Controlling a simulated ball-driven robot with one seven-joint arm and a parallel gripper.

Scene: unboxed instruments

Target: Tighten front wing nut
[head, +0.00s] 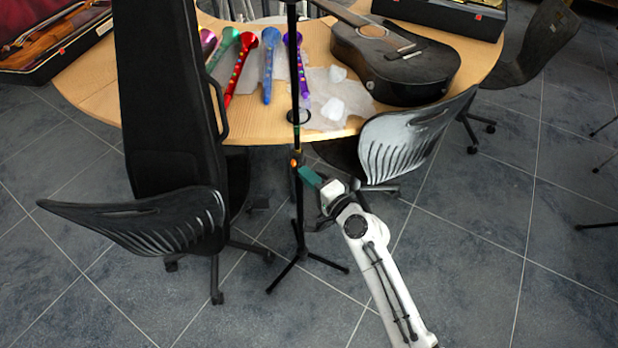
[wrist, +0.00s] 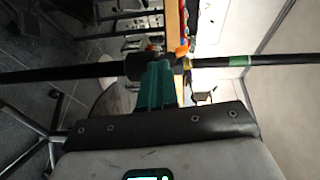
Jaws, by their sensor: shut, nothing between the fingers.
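A thin black stand (head: 296,205) rises upright from a tripod foot in front of the table. A small orange part (head: 293,162), which looks like the wing nut, sits at its collar. My gripper (head: 305,173) has teal fingers, shut and empty, with the tips close beside the collar on the right. In the wrist view the stand's pole (wrist: 60,74) runs across sideways. My gripper (wrist: 157,66) points at the black collar (wrist: 138,66), with a red-orange bit (wrist: 153,47) just past the tips. Whether the fingertips touch the collar or nut cannot be told.
A wooden table (head: 262,133) holds colourful toy horns (head: 238,65) and a black guitar (head: 395,65). A tall black case (head: 165,90) leans at the left. Chairs (head: 140,222) and (head: 410,140) flank the stand.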

